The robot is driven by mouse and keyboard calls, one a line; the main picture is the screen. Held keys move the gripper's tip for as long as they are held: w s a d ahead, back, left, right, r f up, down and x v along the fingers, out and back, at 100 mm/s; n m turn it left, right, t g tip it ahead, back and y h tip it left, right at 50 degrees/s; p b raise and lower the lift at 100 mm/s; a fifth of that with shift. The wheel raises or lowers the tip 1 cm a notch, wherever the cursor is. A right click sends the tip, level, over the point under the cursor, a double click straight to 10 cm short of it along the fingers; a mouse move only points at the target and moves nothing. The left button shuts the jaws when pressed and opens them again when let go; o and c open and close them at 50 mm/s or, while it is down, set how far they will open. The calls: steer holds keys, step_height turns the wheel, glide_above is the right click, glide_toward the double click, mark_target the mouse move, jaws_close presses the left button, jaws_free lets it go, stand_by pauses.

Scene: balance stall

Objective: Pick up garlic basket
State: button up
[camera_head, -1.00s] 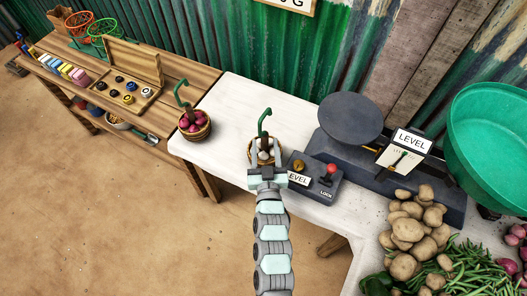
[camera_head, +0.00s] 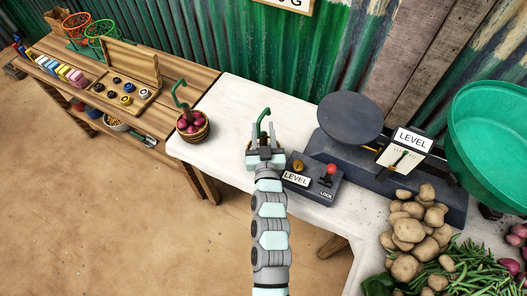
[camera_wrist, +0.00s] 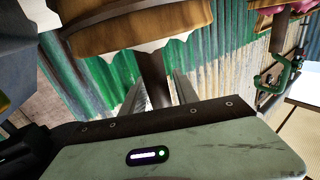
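The garlic basket is mostly hidden behind my gripper in the head view, where its green hooked handle (camera_head: 265,116) rises between the fingers. In the wrist view the picture is turned over. The garlic basket (camera_wrist: 130,38) is large at the top, with white garlic points along its rim. Its brown stem (camera_wrist: 153,78) shows between my two grey fingers. My gripper (camera_head: 264,132) is open at the basket, its fingers apart on either side of the handle. I cannot tell whether either finger touches the stem.
A dark lever box (camera_head: 312,180) labelled LEVEL stands close right of my gripper. A basket of red onions (camera_head: 192,127) stands to the left. A balance scale (camera_head: 350,117), potatoes (camera_head: 408,233) and a green bowl (camera_head: 495,140) are to the right. The white tabletop (camera_head: 232,108) is clear behind.

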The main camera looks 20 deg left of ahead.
jaws_close()
stand_by(1.1)
